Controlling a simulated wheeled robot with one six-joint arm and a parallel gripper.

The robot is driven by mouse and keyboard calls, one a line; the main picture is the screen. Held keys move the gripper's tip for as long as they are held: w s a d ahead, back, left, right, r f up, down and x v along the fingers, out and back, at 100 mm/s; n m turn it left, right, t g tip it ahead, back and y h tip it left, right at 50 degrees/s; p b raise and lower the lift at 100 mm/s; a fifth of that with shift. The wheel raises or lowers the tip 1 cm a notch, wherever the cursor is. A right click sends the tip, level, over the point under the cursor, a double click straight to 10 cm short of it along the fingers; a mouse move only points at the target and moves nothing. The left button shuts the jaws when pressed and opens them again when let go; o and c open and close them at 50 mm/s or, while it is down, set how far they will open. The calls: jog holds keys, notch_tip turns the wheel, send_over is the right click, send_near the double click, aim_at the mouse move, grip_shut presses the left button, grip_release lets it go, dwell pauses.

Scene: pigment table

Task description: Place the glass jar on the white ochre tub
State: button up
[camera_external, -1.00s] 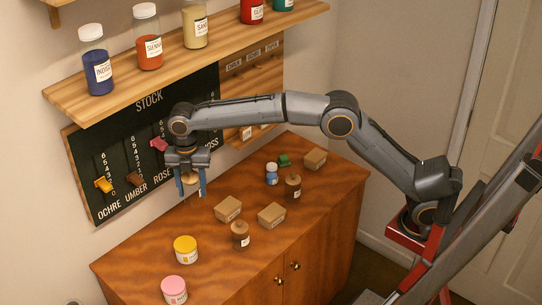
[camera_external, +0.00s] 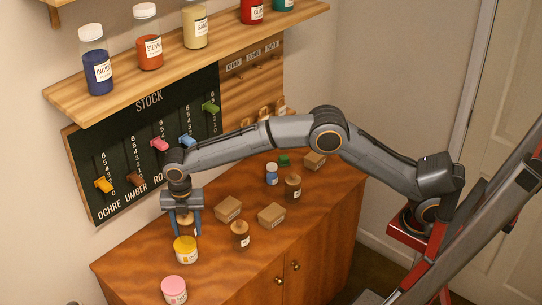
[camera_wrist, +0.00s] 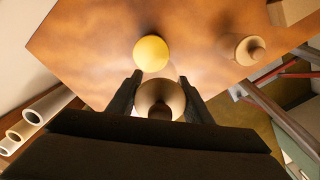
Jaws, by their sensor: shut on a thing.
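My gripper (camera_external: 187,226) is shut on the glass jar (camera_wrist: 159,98), a brownish round thing with a darker knob on top, seen from above between the fingers in the wrist view. In the external view the fingers partly hide the jar. The white ochre tub (camera_external: 185,252) has a yellow lid and a label and stands upright on the cabinet top. In the wrist view its yellow lid (camera_wrist: 151,53) lies just beyond the fingertips. In the external view my gripper is right above the tub; I cannot tell whether the jar touches it.
A pink-lidded tub (camera_external: 174,290) stands in front of the ochre tub. A brown jar (camera_external: 240,236) and cardboard boxes (camera_external: 228,209) stand to the right. The stock board (camera_external: 140,150) with sliders is on the wall behind. A shelf of jars (camera_external: 185,60) is above.

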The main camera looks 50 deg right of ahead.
aim_at(189, 237)
jog(key=shift+f+p, duration=0.6)
jog(key=shift+f, duration=1.65)
jog(key=shift+f, duration=0.1)
jog(key=o, duration=1.3)
notch_tip(189, 237, up, 12)
jog(key=b, duration=0.3)
